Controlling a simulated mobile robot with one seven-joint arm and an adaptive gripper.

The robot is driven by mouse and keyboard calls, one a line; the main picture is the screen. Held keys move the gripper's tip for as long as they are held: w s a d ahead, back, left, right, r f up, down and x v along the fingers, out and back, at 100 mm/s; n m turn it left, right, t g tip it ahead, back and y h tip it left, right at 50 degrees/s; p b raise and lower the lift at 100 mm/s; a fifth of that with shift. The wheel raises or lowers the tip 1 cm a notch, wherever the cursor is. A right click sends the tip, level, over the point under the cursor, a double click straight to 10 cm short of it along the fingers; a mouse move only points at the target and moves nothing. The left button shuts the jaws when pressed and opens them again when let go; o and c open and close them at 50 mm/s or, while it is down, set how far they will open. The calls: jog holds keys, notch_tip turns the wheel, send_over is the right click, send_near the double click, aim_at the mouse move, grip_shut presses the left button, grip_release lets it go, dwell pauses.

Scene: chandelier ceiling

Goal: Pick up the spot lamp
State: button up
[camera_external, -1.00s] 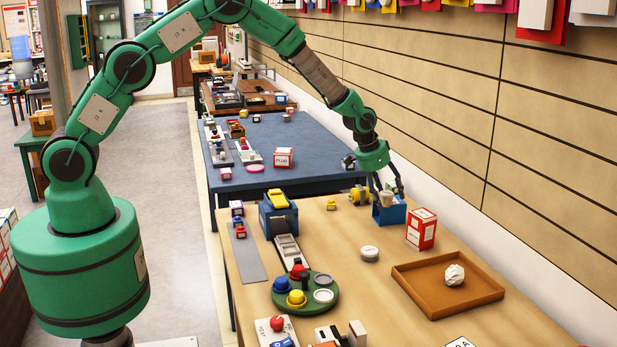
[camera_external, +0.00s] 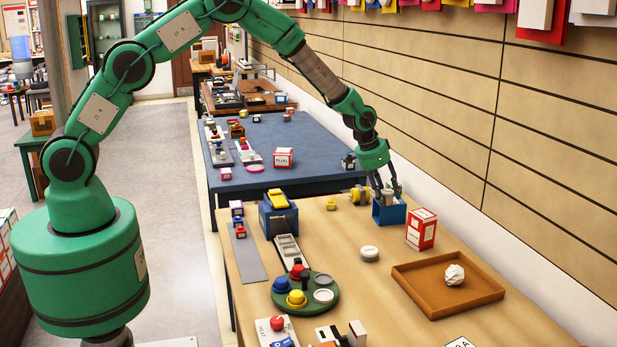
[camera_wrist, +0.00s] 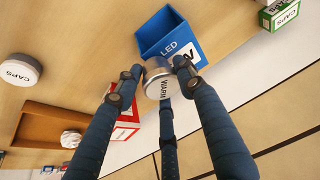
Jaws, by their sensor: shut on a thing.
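The spot lamp (camera_wrist: 157,86) is a small silver-white round piece marked WARM. In the wrist view it sits between the fingers of my gripper (camera_wrist: 158,72), which are shut on it. In the external view the lamp (camera_external: 387,198) shows small and pale between the fingertips of my gripper (camera_external: 386,190). It is at the opening of a blue box (camera_external: 390,216) on the wooden table. The wrist view shows that box (camera_wrist: 170,35) marked LED, right beside the lamp. I cannot tell whether the lamp is clear of the box; the fingers hide part of it.
A red-and-white box (camera_external: 421,229) stands close to the right of the blue box. A yellow spool-like part (camera_external: 359,195) is close on the left. A white CAPS disc (camera_external: 370,252) and a brown tray (camera_external: 405,277) lie nearer. The panelled wall (camera_external: 450,130) runs along the right.

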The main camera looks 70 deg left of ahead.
aim_at(390, 191)
jog(key=shift+r, duration=0.45)
notch_tip(390, 191, up, 2)
jog(key=shift+r, duration=0.15)
jog(key=s+d+r+p, duration=0.1)
jog(key=s, duration=1.5)
jog(key=shift+r, duration=0.15)
jog(key=shift+a+p, duration=0.1)
jog(key=shift+p, duration=0.25)
jog(key=shift+s+a+r+h+p, duration=0.15)
jog(key=shift+a+h+p, duration=0.15)
jog(key=shift+a+p, duration=0.55)
jog(key=shift+a, duration=0.2)
jog(key=w, duration=0.5)
jog(key=w+a+f, duration=0.1)
jog(key=w, duration=1)
jog(key=shift+a+f, duration=0.25)
jog(key=shift+a, duration=0.05)
